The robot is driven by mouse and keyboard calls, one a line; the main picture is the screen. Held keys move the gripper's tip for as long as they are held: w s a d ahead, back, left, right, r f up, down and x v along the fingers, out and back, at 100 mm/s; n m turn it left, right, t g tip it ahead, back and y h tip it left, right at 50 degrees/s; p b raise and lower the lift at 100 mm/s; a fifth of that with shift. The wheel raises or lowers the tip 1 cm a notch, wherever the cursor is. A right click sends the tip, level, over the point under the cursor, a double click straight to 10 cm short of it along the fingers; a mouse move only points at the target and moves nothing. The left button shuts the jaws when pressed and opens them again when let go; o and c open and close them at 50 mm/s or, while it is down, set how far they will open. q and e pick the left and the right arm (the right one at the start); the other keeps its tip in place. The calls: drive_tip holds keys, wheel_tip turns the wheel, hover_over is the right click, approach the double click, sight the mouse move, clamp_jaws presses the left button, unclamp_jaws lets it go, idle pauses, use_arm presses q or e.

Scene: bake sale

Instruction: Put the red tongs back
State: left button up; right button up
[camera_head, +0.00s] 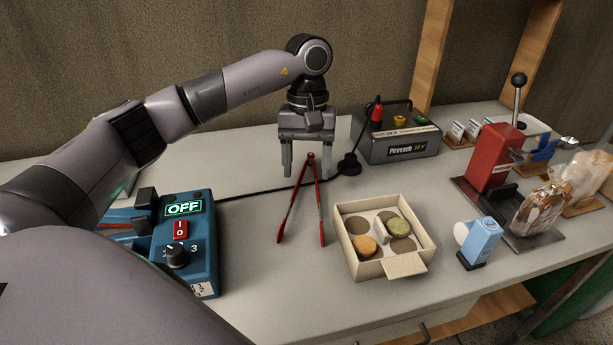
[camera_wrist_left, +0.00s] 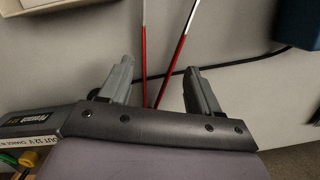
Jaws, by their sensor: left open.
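The red tongs (camera_head: 316,190) show on the grey table in the middle of the head view. Their joined end is up by my left gripper and their two arms spread towards the front, with pale metal along part of them. My left gripper (camera_head: 307,177) points down and is open, with one finger on each side of the joined end. In the left wrist view the tongs (camera_wrist_left: 145,50) run between the two open fingers (camera_wrist_left: 157,66), with a gap on each side. The gripper body hides their joined end there. My right gripper is not in view.
Right of the tongs stands an open cream box (camera_head: 354,261) with two macarons. A blue control unit (camera_head: 204,245) reading OFF is at left. A grey power box (camera_head: 400,150) and black cable (camera_head: 250,192) lie behind. A light-blue carton (camera_head: 481,243) and red press (camera_head: 490,160) stand right.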

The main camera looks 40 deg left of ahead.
use_arm(q)
wheel_tip(320, 180, up, 9)
drive_tip(key=w+p, duration=0.1)
drive_tip(key=shift+a+f, duration=0.2)
drive_tip(key=shift+a, duration=0.1)
idle(0.4)
